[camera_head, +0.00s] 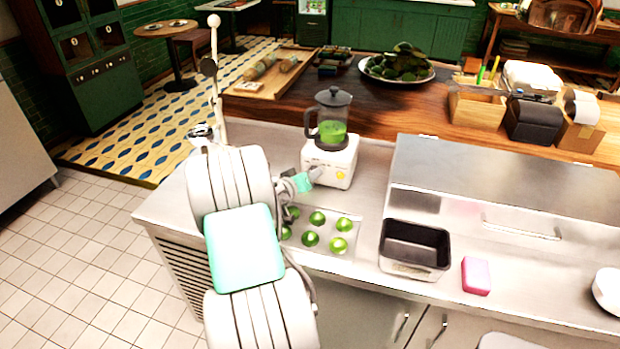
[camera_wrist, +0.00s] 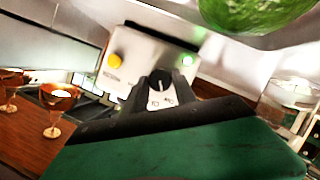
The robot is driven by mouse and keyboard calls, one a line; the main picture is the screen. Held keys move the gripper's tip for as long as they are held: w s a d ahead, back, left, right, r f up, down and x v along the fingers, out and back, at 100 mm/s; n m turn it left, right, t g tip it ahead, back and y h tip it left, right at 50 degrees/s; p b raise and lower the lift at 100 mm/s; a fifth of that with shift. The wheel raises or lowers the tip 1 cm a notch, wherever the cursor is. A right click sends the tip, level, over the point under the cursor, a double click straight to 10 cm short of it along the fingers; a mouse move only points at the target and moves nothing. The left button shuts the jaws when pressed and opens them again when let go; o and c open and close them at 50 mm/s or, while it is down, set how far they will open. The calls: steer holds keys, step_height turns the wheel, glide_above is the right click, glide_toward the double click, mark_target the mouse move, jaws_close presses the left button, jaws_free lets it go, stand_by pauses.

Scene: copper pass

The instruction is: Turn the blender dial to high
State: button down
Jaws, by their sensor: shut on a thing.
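The blender has a white base (camera_head: 338,160) and a clear jar with green contents (camera_head: 332,125), and stands on the steel counter. In the wrist view the front of its base (camera_wrist: 140,55) shows a yellow button (camera_wrist: 114,61), a small lit green light (camera_wrist: 187,60) and a dark round dial (camera_wrist: 160,78). My gripper (camera_wrist: 159,92) is at the front of the base, its two dark fingers shut on the sides of the dial. In the head view my gripper (camera_head: 312,178) reaches the base's lower left front, and the dial is hidden. The dial's exact setting is too small to read.
A dark metal pan (camera_head: 415,247) and a pink sponge (camera_head: 476,276) are to the right. Behind is a wooden counter with a plate of greens (camera_head: 397,70). Copper cups (camera_wrist: 56,97) show in the wrist view.

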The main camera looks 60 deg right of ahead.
steer(key=m+b, duration=0.1)
steer(key=b, duration=0.1)
steer(key=m+t+b, duration=0.2)
steer(key=b, duration=0.1)
steer(key=shift+s+f+y+b, duration=0.2)
steer(key=shift+s+y+b, duration=0.1)
steer(key=shift+y, duration=0.1)
steer(key=m+t+b, duration=0.2)
steer(key=m+b, duration=0.1)
steer(key=b, duration=0.3)
steer(key=shift+s+d+f, duration=0.1)
steer(key=shift+s+f, duration=0.05)
steer(key=m+t+b, duration=0.2)
steer(key=m+b, duration=0.1)
steer(key=b, duration=0.4)
steer(key=m+t+b, duration=0.1)
steer(key=m+b, duration=0.1)
steer(key=b, duration=0.1)
steer(key=shift+s+t, duration=0.1)
steer(key=shift+t, duration=0.2)
steer(key=shift+r+m+b, duration=0.2)
steer(key=shift+m+b, duration=0.2)
steer(key=shift+r, duration=0.1)
steer(key=c, duration=1)
jaws_free()
